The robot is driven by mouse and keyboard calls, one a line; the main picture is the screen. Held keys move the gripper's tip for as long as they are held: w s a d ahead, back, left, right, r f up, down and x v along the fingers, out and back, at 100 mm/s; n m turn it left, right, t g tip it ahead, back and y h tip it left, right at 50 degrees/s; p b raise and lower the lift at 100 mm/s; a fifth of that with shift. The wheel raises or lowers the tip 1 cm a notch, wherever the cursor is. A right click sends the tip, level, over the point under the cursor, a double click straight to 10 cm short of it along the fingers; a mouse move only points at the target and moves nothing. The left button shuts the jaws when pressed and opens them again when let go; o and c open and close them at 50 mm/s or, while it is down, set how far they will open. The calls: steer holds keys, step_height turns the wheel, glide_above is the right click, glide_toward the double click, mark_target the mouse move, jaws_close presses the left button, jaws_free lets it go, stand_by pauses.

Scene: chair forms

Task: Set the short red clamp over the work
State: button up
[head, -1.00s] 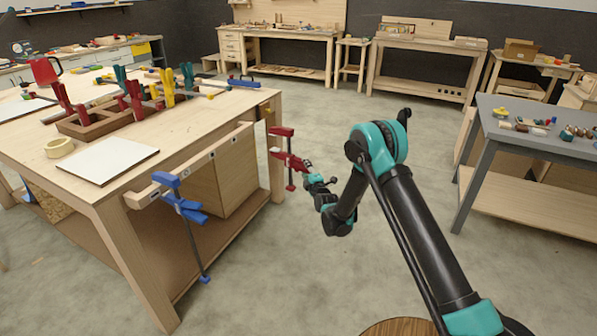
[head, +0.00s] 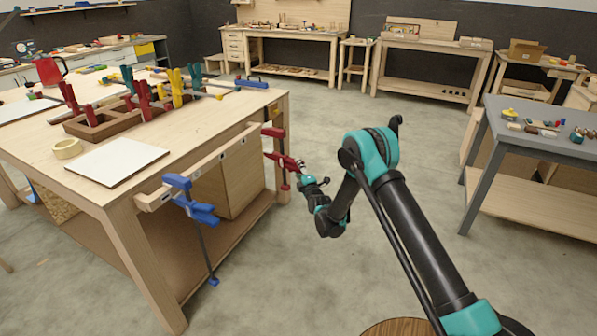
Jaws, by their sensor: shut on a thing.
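The short red clamp (head: 284,163) is upright in my gripper (head: 299,168), which is shut on it. Its two red jaws point left, one above the other, on a dark bar. The work appears to be the long pale wooden strip (head: 233,150) along the near side of the bench. The clamp's upper jaw overlaps the strip's right end in the picture; I cannot tell whether they touch. A blue clamp (head: 190,203) sits on the strip's left end, its bar hanging down. The fingertips are small and partly hidden by the clamp.
The wooden bench (head: 190,133) holds a white panel (head: 115,160), a tape roll (head: 67,148) and a brown tray (head: 95,128) of clamps. A box-like wooden panel (head: 230,180) is below the strip. A grey table (head: 545,150) stands right; floor between is clear.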

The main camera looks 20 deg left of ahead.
mark_target(284, 161)
steer(key=shift+a, duration=0.3)
steer(key=shift+a+y, duration=0.45)
steer(key=shift+y, duration=0.15)
stand_by(0.5)
steer(key=a, duration=1)
steer(key=shift+w, duration=0.45)
steer(key=shift+a, duration=0.1)
